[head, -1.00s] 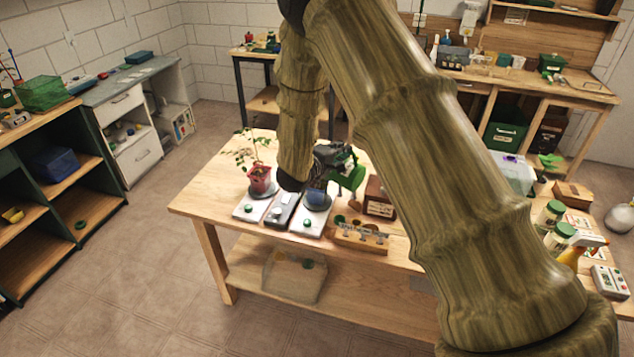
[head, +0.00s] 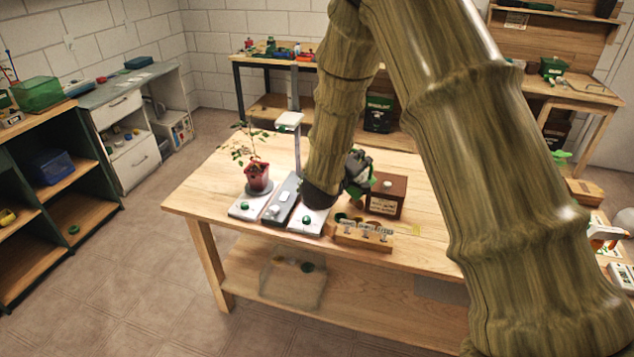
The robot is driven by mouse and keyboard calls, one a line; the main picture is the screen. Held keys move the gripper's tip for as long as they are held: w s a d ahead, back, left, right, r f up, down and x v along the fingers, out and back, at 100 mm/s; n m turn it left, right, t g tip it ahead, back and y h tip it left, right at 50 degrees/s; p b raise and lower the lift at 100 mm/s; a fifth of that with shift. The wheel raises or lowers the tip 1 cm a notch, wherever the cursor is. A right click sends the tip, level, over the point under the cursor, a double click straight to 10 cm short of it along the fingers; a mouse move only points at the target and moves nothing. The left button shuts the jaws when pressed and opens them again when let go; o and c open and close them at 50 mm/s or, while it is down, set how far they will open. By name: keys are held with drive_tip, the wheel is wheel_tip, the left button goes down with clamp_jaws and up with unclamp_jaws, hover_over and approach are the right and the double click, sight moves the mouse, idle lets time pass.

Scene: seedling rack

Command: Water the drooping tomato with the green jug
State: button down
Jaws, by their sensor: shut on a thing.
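A spindly tomato plant (head: 243,146) with sparse leaves stands in a red pot (head: 257,177) on a dark saucer, on a white platform at the left of the wooden table. My gripper (head: 358,172) is right of it, above the table, mostly hidden behind my forearm. It is shut on the green jug (head: 353,190), of which only small green parts show. The jug's spout and tilt cannot be made out. My forearm also covers the space above the right white platform (head: 307,220).
A grey device (head: 282,200) with a post and white head (head: 289,120) stands between the platforms. The table's back left is clear.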

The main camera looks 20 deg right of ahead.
sight(365, 173)
drive_tip(key=shift+s+d+f+m+b, duration=0.25)
drive_tip(key=shift+f+m+b, duration=0.1)
drive_tip(key=shift+f+b, duration=0.2)
drive_tip(key=shift+s+d+f+m+b, duration=0.15)
drive_tip(key=shift+s+f+m+b, duration=0.15)
drive_tip(key=shift+f+b, duration=0.3)
drive_tip(key=shift+s+d+f+m+b, duration=0.2)
drive_tip(key=shift+f+m+b, duration=0.15)
drive_tip(key=shift+f+b, duration=0.2)
drive_tip(key=s+d+f+m+t+b, duration=0.1)
drive_tip(key=f+m+b, duration=0.3)
drive_tip(key=b, duration=0.4)
drive_tip(key=s+d+f+m+t+b, duration=0.1)
drive_tip(key=s+d+f+m+b, duration=0.3)
drive_tip(key=b, duration=0.4)
wheel_tip(365, 173, down, 2)
drive_tip(key=shift+s+f+m+t+b, duration=0.25)
drive_tip(key=shift+s+m+t+b, duration=0.05)
drive_tip(key=shift+m, duration=0.3)
drive_tip(key=shift+r, duration=0.1)
idle(1.6)
